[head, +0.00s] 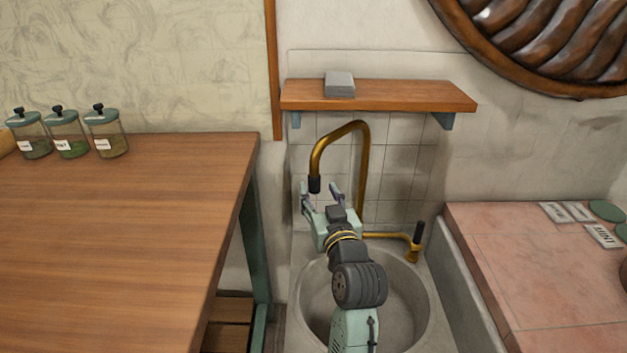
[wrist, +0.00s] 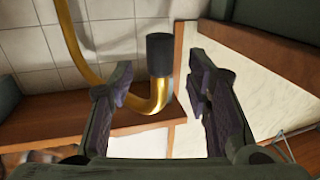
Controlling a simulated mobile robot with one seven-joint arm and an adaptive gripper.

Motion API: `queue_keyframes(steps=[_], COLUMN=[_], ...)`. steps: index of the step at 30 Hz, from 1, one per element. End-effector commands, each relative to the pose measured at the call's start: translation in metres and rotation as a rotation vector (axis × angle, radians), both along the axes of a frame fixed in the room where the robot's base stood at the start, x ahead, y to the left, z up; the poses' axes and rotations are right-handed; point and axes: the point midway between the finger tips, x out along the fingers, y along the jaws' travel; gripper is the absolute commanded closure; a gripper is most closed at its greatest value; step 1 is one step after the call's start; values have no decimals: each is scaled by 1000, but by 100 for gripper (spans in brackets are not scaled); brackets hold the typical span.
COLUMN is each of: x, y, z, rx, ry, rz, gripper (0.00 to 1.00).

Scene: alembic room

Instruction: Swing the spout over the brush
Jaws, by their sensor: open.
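The brass spout (head: 363,150) rises behind the sink (head: 425,310) and arches left, its dark tip (head: 314,184) pointing down. My gripper (head: 320,190) is open just below and around the tip in the head view. In the wrist view, the spout's dark tip (wrist: 160,55) and brass bend (wrist: 155,103) appear between the two open fingers (wrist: 162,85). I cannot tell whether a finger touches it. A brass side pipe with a black handle (head: 418,232) is at the sink's back right. I see no brush; my arm hides part of the basin.
A wooden shelf (head: 400,95) with a grey block (head: 339,85) is above the spout. A wooden table (head: 120,230) with several jars (head: 65,135) stands left. A pink counter (head: 540,270) with labels stands right. The tiled wall (head: 395,160) is close behind.

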Motion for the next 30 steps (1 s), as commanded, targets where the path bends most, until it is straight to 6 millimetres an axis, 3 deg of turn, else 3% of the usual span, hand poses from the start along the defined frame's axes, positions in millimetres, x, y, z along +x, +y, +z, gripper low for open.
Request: queue_keyframes(steps=[3, 10, 21, 30], x=[22, 48, 52, 52], y=[5, 12, 13, 13], z=[2, 0, -1, -1], rx=[0, 1, 0, 0], ry=[2, 1, 2, 2], rz=[1, 0, -1, -1], gripper=[55, 55, 56, 76])
